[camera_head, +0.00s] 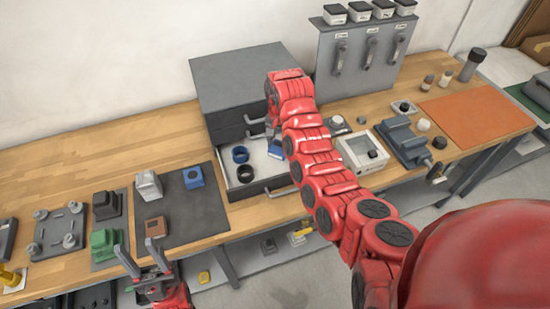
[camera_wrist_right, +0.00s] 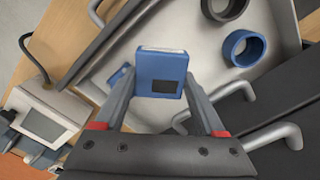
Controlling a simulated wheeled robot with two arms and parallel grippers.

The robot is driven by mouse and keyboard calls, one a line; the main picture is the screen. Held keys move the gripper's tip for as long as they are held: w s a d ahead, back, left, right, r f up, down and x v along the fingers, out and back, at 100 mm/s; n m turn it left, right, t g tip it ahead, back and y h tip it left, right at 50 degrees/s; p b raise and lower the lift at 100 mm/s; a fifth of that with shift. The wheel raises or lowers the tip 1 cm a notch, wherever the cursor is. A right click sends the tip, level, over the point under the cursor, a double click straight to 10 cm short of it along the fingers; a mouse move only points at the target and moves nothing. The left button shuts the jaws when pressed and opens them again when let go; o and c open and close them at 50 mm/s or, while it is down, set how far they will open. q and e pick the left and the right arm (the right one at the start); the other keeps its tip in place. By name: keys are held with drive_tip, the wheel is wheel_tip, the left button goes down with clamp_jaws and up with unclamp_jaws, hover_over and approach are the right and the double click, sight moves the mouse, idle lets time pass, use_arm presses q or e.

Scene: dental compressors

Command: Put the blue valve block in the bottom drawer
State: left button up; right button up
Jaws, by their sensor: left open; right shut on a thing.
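A blue valve block (camera_wrist_right: 160,72) with a dark window sits between the fingertips of my right gripper (camera_wrist_right: 158,92), which is shut on it. In the head view the block (camera_head: 276,148) shows partly behind my right arm, at the open drawer. The bottom drawer (camera_head: 262,187) is pulled out of the dark grey cabinet (camera_head: 240,78). A blue ring (camera_head: 240,154) and a black ring (camera_head: 245,173) lie in it; the wrist view cannot tell me the block's height above its floor. My left gripper (camera_head: 142,253) is open and empty at the table's front edge.
Another blue block (camera_head: 193,177) sits on the dark mat (camera_head: 185,215), left of the drawer. Green, black and white parts stand nearby. A white device with a screen (camera_head: 362,150) stands right of the drawer. My right arm hides part of the drawer.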

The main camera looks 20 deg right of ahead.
sight(280, 164)
wheel_tip(280, 164, down, 2)
drive_tip(key=shift+f, duration=0.1)
drive_tip(key=shift+d+f+p, duration=0.1)
drive_tip(key=shift+f+p, duration=0.05)
drive_tip(key=shift+p, duration=0.2)
drive_tip(key=shift+f+p, duration=0.7)
drive_tip(key=shift+f, duration=1.45)
drive_tip(key=shift+f, duration=0.1)
